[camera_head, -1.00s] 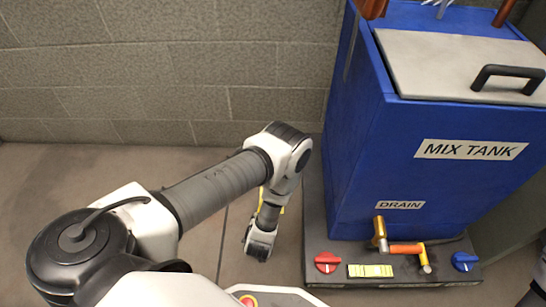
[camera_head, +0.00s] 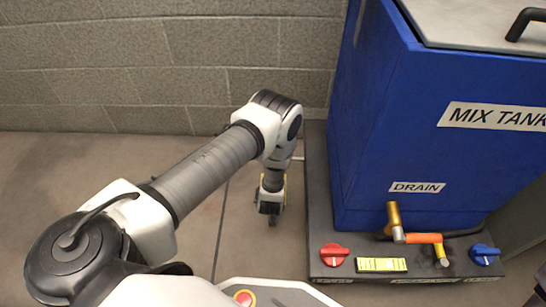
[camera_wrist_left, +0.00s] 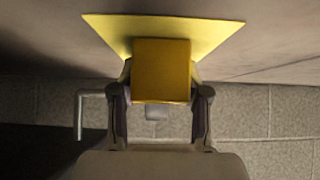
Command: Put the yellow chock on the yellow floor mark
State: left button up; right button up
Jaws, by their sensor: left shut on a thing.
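My left gripper (camera_head: 270,210) points down over the floor, left of the tank's base, in the head view. In the left wrist view it (camera_wrist_left: 162,98) is shut on the yellow chock (camera_wrist_left: 163,70), whose square face shows between the fingers. A wider, flared yellow surface (camera_wrist_left: 110,27) shows behind that face. I cannot tell whether it is part of the chock or the floor mark. In the head view only a thin yellow sliver shows beside the gripper, and no floor mark can be made out. My right gripper is not in view.
The blue mix tank (camera_head: 410,140) stands on a dark base (camera_head: 345,278) right of my gripper. The base carries a red knob (camera_head: 333,254), a yellow label (camera_head: 381,265), a blue knob (camera_head: 484,254) and an orange-handled drain valve (camera_head: 420,238). A block wall (camera_head: 130,70) stands behind. Floor (camera_head: 60,170) at left is clear.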

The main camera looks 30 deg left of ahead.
pick_arm(q)
jog(key=o, duration=1.3)
jog(key=shift+r+p, duration=0.35)
jog(key=shift+p, duration=0.05)
jog(key=s+d+r+m+g+h+p, duration=0.1)
jog(key=s+d+r+m+g+p, duration=0.1)
jog(key=s+r, duration=0.3)
jog(key=s+d+r+m+g+h+p, duration=0.2)
jog(key=s+r, duration=0.4)
jog(key=s, duration=0.8)
jog(key=s+d+r+m+g+h+p, duration=0.1)
jog(key=s+d+r+g+p, duration=0.1)
jog(key=s+r, duration=0.4)
jog(key=shift+s+d+r+m+g+h, duration=0.1)
jog(key=shift+s+d+m+g+h, duration=0.1)
jog(key=shift+s+d+g, duration=0.4)
jog(key=shift+s+d+r+m+g+h, duration=0.1)
jog(key=shift+s+d+m+g+h, duration=0.15)
jog(key=shift+s+d, duration=0.6)
